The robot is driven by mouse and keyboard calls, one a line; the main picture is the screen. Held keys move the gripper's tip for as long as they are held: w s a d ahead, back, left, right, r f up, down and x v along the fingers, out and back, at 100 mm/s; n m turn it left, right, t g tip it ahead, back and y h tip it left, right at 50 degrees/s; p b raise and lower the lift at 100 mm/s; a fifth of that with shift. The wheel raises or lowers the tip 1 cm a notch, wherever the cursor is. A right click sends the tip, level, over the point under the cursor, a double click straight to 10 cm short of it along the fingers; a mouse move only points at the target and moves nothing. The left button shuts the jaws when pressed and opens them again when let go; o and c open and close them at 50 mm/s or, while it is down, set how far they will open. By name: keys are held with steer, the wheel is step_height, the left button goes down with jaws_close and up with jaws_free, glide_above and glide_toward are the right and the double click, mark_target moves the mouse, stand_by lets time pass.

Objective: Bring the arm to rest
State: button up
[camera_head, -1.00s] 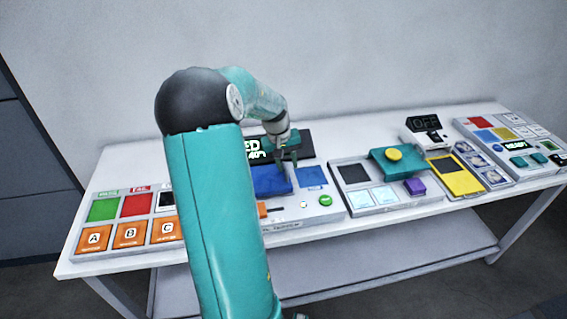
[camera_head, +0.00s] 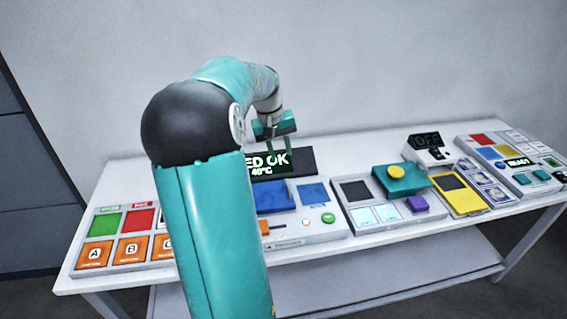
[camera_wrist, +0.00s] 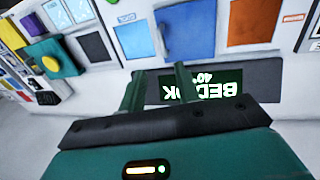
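My gripper (camera_head: 279,150) hangs above the back of the table, in front of the dark display (camera_head: 300,161). The wrist view also shows my gripper (camera_wrist: 160,76), with its two dark green fingers apart and nothing between them. My teal arm is raised and bent at a black joint, and it hides part of the table's left side.
The white table (camera_head: 118,170) carries several panels. Below the gripper is a panel with a blue pad (camera_head: 268,198) and a green button (camera_head: 328,217). Red, green and orange pads lie left. A teal block with a yellow knob (camera_head: 395,172) stands right. Air above the table is clear.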

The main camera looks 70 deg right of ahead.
steer(key=shift+w+r, duration=0.15)
steer(key=shift+r, duration=0.6)
steer(key=w+a+r+n+t, duration=0.25)
steer(key=w+a, duration=0.65)
steer(key=a, duration=0.5)
steer(key=w+a+r+n+t, duration=0.2)
steer(key=w+a+r+n, duration=0.15)
steer(key=w+a, duration=0.85)
steer(key=s+a+f+n+t, duration=0.1)
steer(key=s+a+n, duration=0.2)
steer(key=a, duration=1.1)
steer(key=s+a+f+n+t+y, duration=0.1)
steer(key=s+a+n+t, duration=0.1)
steer(key=a, duration=1.2)
steer(key=shift+s+n, duration=0.8)
steer(key=shift+s, duration=0.25)
steer(key=shift+d, duration=0.2)
